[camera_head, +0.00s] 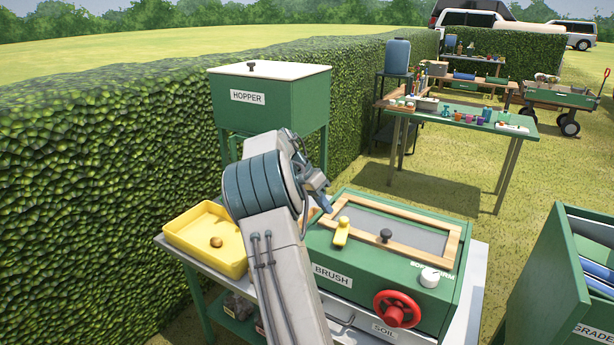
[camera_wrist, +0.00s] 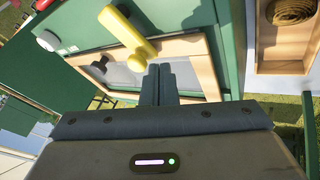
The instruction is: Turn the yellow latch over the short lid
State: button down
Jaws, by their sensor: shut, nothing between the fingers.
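The yellow latch (camera_head: 342,232) sits at the front left of the wood-framed lid (camera_head: 415,256) on the green brush box. It runs across the front wooden bar, with one end reaching the grey panel; it shows large in the wrist view (camera_wrist: 125,35). The lid carries a black knob (camera_head: 386,236), also seen in the wrist view (camera_wrist: 100,62). My gripper (camera_head: 326,207) is just behind and left of the latch. In the wrist view my fingers (camera_wrist: 160,70) are shut and empty beside the latch's end. I cannot tell whether they touch it.
A red handwheel (camera_head: 397,309) and white dial (camera_head: 430,277) are on the box front. A yellow tray (camera_head: 207,240) stands left of my arm, with the green hopper (camera_head: 268,105) behind. A wooden compartment with a coiled item (camera_wrist: 290,10) is right in the wrist view.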

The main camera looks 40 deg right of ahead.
jog(key=v, duration=1)
jog(key=shift+w+b, duration=0.35)
jog(key=shift+w, duration=0.05)
jog(key=shift+a+r, duration=0.1)
jog(key=s+a+n+t+y, duration=0.45)
jog(key=s+a+n, duration=0.55)
jog(key=s+a, duration=0.6)
jog(key=s+a+f+n+t, duration=0.1)
jog(key=s+a+f+n, duration=0.2)
jog(key=s+a, duration=0.3)
jog(key=s+a+f+n+t, duration=0.1)
jog(key=s+a+f+n, duration=0.2)
jog(key=s+a, duration=0.3)
jog(key=shift+s+a+n+t, duration=0.35)
jog(key=shift+a+n, duration=0.05)
jog(key=shift+a, duration=0.3)
